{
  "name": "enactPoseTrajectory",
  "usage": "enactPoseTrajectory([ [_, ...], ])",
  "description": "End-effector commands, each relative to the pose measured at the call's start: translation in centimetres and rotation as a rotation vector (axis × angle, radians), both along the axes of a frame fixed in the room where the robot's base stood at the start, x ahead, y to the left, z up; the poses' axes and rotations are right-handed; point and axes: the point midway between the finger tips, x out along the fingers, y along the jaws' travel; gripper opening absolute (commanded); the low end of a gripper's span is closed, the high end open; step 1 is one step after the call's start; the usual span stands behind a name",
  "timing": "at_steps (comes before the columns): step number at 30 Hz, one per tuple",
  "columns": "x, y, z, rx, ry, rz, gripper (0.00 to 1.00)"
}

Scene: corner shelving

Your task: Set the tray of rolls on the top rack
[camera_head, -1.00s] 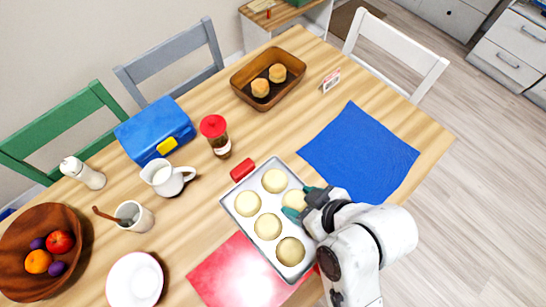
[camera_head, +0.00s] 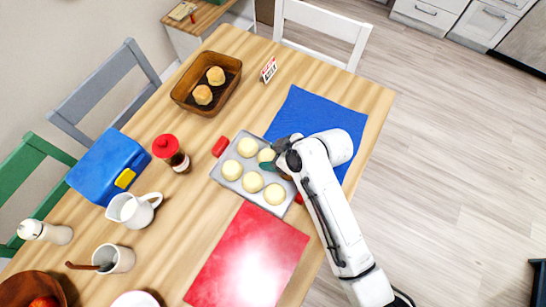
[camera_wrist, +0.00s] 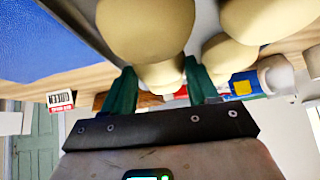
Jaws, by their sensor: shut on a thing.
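The tray of rolls (camera_head: 226,183) is pale grey with a red handle at each short end and holds several round pale rolls. In the head view it is near the middle of the table; I cannot tell if it is raised. My gripper (camera_head: 275,156) reaches over its right long side, hiding part of it. In the wrist view my gripper (camera_wrist: 161,90) has its green fingers on either side of a roll (camera_wrist: 163,76), shut on the tray of rolls there. Whether a finger also touches the tray floor is hidden. I see no rack in either view.
A blue mat (camera_head: 315,112) lies beyond the tray and a red mat (camera_head: 250,258) nearer. A bottle (camera_head: 172,153), white pitcher (camera_head: 130,211), blue case (camera_head: 102,165) and mug (camera_head: 118,260) stand left. A brown basket (camera_head: 184,97) is behind; chairs line the table. Floor at right is open.

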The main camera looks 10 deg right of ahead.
Motion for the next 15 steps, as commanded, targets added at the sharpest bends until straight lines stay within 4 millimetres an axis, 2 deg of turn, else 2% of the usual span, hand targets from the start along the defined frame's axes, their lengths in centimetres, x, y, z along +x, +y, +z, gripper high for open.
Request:
enactPoseTrajectory([
  [6,1.0,-0.2,-1.1,0.002,-0.001,-0.002,0.00],
  [10,0.9,-0.1,-2.9,0.001,0.002,-0.002,0.00],
  [15,0.9,-0.1,-3.9,0.001,-0.001,-0.001,0.00],
])
